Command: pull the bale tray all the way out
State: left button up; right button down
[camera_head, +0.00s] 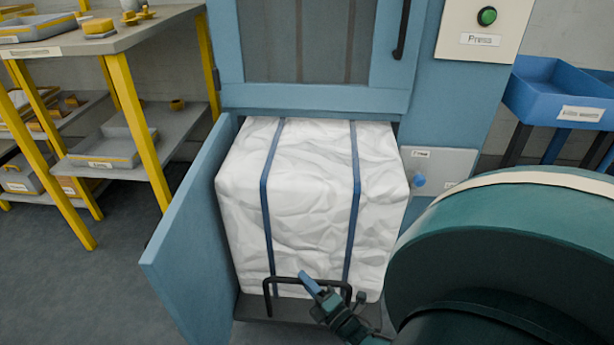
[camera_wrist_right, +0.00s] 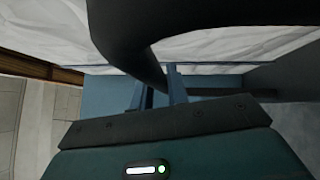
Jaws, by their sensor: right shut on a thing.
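The bale tray (camera_head: 258,309) is a dark flat plate under a white wrapped bale (camera_head: 310,190) with two blue straps. It sticks out of the lower opening of the blue press. A black bar handle (camera_head: 268,290) stands up at the tray's front. My right gripper (camera_head: 308,285) is at this handle and shut on it. My right arm hides the tray's front right part. My left gripper is not in view.
The press's blue door (camera_head: 190,235) stands open left of the bale. A panel with a green button (camera_head: 487,16) is at the upper right, above a blue bin (camera_head: 560,95). A yellow-legged shelf (camera_head: 130,110) stands left. Floor is clear at lower left.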

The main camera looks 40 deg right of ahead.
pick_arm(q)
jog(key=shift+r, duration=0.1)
pick_arm(e)
jog(key=shift+s+a+f, duration=0.1)
jog(key=shift+s+a, duration=0.1)
jog(key=shift+a, duration=0.15)
jog(key=c, duration=1.8)
grip_release()
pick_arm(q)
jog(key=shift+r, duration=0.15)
pick_arm(e)
jog(key=o, duration=0.4)
jog(key=shift+d, duration=0.15)
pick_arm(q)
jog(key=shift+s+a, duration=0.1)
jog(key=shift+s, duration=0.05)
pick_arm(e)
jog(key=shift+o, duration=0.2)
